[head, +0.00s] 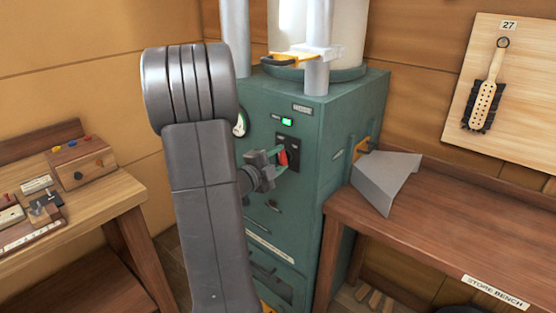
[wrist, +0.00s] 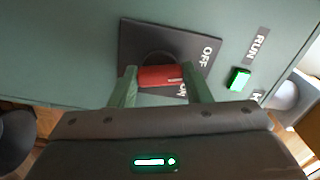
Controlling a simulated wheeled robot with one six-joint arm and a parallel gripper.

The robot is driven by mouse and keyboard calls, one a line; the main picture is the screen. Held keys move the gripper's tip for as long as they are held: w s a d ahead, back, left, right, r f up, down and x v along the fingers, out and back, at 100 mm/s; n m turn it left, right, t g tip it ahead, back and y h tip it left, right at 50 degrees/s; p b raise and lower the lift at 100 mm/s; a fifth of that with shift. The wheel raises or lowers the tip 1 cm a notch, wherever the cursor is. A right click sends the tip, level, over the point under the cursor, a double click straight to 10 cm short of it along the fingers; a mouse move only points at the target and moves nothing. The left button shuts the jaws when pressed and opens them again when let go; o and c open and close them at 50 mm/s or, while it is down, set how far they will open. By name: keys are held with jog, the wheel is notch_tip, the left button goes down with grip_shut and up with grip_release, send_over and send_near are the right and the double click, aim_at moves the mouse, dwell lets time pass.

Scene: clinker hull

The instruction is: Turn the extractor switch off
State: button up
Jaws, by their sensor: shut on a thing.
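The extractor switch has a red handle (head: 282,158) on a black plate on the front of the green cabinet (head: 345,115). In the wrist view the red handle (wrist: 161,76) lies between my two green fingers, and the plate (wrist: 128,46) shows white OFF and ON markings, the ON partly covered. My gripper (head: 275,165) is shut on the handle; it also fills the lower wrist view (wrist: 160,86). A green lamp (head: 287,122) above the switch is lit; it glows beside the word RUN in the wrist view (wrist: 238,79).
A store bench (head: 460,225) stands right of the cabinet, with a grey scoop-shaped piece (head: 378,180) at its left end. A wooden bench (head: 100,205) with small switch boxes is at left. A round gauge (head: 240,123) is partly hidden by my arm.

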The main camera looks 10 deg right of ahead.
jog(key=shift+n, duration=0.8)
jog(key=shift+f, duration=0.1)
jog(key=o, duration=1)
jog(key=shift+a, duration=0.1)
jog(key=b+v, duration=0.1)
jog(key=v, duration=1.2)
jog(key=shift+s+a, duration=0.2)
jog(key=shift+s, duration=0.1)
jog(key=shift+d, duration=0.1)
jog(key=p+x, duration=0.1)
jog(key=x, duration=1.2)
jog(key=shift+w+d, duration=0.25)
jog(key=shift+w, duration=0.05)
